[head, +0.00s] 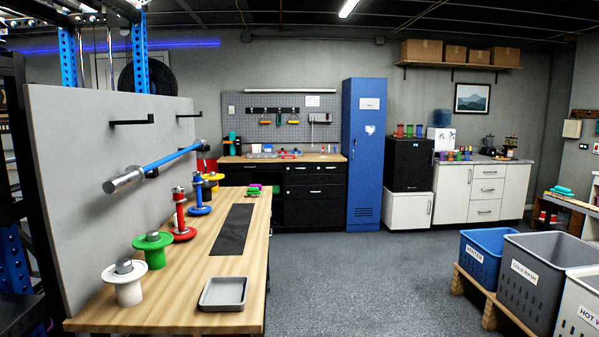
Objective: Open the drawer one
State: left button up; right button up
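Two sets of drawers show in the head view, both some way off across the room. The black workbench at the back has drawers (315,180) with light handles under its wooden top. The white cabinet at the right has a stack of drawers (487,188) beside a door. All of these fronts look shut. No label showing which one is drawer one can be read. Neither of my grippers is in view.
A wooden table (190,292) with colored weight stands and a grey tray (224,293) is close on the left. Laundry bins (525,282) on a wooden platform stand at the right. A blue locker (366,155) stands at the back. Grey floor (350,275) between is clear.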

aim_at(290, 167)
jog(key=i+l+z, duration=0.8)
jog(key=i+z, duration=0.3)
jog(key=i, duration=0.85)
jog(key=i+j+u, duration=0.15)
jog(key=i+u, duration=0.2)
jog(key=i, duration=0.3)
jog(key=i+u, duration=0.35)
jog(key=i, duration=0.3)
jog(key=i+l+u, duration=0.2)
jog(key=i+u, duration=0.15)
jog(key=i, duration=2.5)
jog(key=i+z, duration=0.1)
jog(key=i, duration=0.95)
jog(key=i+j+z, duration=0.15)
jog(key=i, duration=0.95)
